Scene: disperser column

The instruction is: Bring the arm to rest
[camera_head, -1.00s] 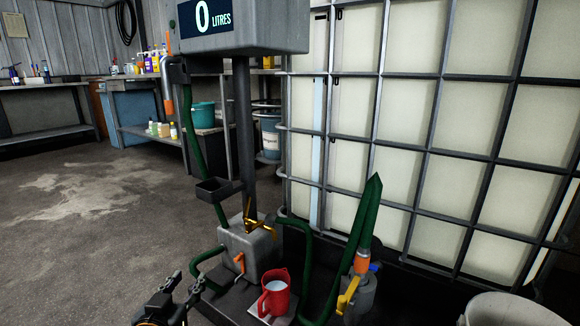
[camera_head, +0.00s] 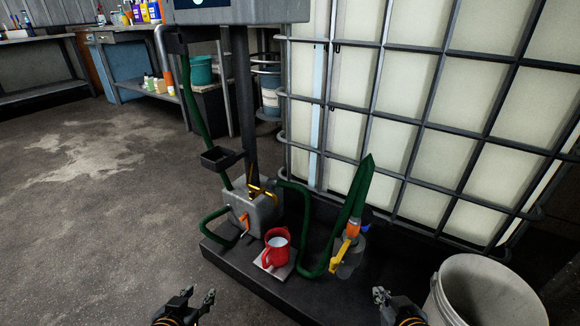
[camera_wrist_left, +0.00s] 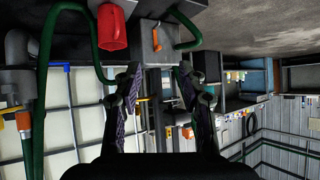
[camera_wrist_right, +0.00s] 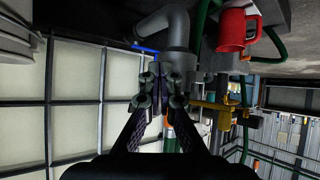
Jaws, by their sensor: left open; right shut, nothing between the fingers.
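My left gripper (camera_head: 198,300) is at the bottom left of the head view, open and empty, in front of the dark platform. It also shows in the left wrist view (camera_wrist_left: 165,85), fingers apart. My right gripper (camera_head: 380,294) is at the bottom right of the head view, left of the bucket. In the right wrist view it (camera_wrist_right: 161,80) is shut with nothing between its fingers. Both grippers are apart from the red jug (camera_head: 277,246), which stands upright on a light plate and holds something white.
The disperser column (camera_head: 241,110) rises from a grey pump box (camera_head: 255,215) on the dark platform (camera_head: 236,262). Green hoses run to a valve with a yellow handle (camera_head: 338,264). A caged tank (camera_head: 420,120) stands behind. A whitish bucket (camera_head: 480,300) is bottom right. Floor at left is clear.

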